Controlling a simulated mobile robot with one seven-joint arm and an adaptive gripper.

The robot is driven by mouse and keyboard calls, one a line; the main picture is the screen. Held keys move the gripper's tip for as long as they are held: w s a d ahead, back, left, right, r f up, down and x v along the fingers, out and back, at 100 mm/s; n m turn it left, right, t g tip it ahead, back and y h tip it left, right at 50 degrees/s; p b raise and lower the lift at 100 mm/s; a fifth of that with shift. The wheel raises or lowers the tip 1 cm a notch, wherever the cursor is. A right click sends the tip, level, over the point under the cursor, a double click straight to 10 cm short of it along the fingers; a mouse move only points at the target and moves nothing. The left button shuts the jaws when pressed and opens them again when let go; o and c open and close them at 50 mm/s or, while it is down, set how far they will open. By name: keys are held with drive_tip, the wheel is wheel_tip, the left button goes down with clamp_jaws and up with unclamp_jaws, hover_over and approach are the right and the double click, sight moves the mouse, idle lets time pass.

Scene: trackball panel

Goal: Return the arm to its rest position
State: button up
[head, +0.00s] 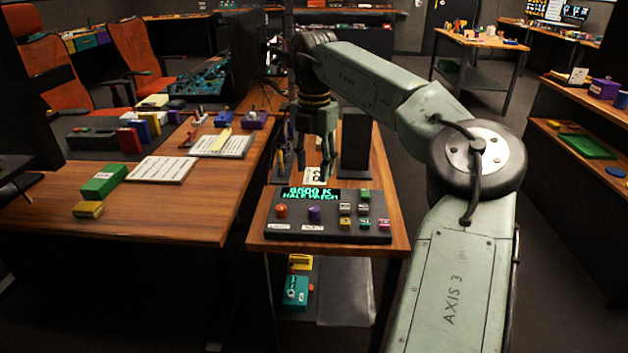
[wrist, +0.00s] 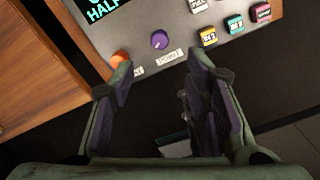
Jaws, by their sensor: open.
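My arm reaches in from the right in the head view, bent at a large round joint. My gripper (head: 312,170) hangs pointing down, near the back of the dark control panel (head: 280,236) in the picture. Its two fingers are apart and nothing is between them. In the wrist view my gripper (wrist: 160,82) is also open and empty, below the panel's orange ball or knob (wrist: 118,59) and purple knob (wrist: 160,40). The panel lies on a small wooden table (head: 257,247) and has a lit green display (head: 311,193) and several coloured buttons. I see no contact with it.
A wooden desk (head: 200,225) on the left holds a green box (head: 103,182), papers and small boxes. A dark upright block (head: 355,143) stands behind the panel. A shelf (head: 600,110) stands at the right. A teal item (head: 296,291) sits under the table.

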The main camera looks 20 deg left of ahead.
drive_tip(key=shift+r, duration=0.4)
drive_tip(key=shift+a+f, duration=0.1)
